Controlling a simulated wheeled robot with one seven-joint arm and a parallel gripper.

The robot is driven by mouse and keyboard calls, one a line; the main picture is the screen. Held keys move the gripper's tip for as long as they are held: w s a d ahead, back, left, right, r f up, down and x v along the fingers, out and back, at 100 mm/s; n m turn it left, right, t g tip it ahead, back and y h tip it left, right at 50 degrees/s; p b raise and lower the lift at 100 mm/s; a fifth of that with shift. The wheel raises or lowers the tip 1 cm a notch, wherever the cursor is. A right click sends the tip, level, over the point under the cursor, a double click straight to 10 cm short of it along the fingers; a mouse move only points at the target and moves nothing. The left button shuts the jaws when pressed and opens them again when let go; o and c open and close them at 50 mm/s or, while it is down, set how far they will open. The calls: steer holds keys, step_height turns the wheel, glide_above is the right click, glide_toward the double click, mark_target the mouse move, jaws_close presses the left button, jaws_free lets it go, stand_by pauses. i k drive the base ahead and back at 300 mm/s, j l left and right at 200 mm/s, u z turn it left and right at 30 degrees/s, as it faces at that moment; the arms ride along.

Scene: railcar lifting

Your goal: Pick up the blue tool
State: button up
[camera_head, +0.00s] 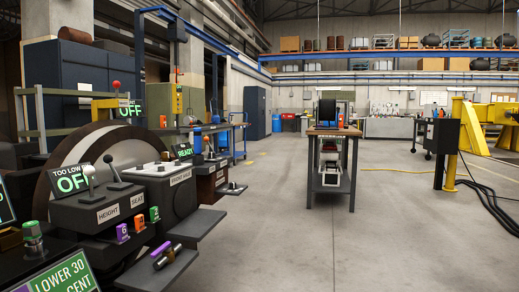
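I cannot pick out a blue tool for certain. A small blue item (215,118) shows at the far end of the console row on the left, too small to identify. A dark cylinder with a purple end (163,256) lies on a ledge at the front left. A workbench (331,132) with a wooden top stands at centre, carrying a black spool and a small orange-red item (340,120). My gripper is not in view.
A row of control consoles (172,182) with levers and ledges fills the left. A blue cart (238,132) stands beyond it. A yellow machine (460,125) stands at right, with black cables (490,203) on the floor. Floor around the workbench is clear.

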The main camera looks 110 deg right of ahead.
mark_target(197, 131)
steer(key=z, duration=3.35)
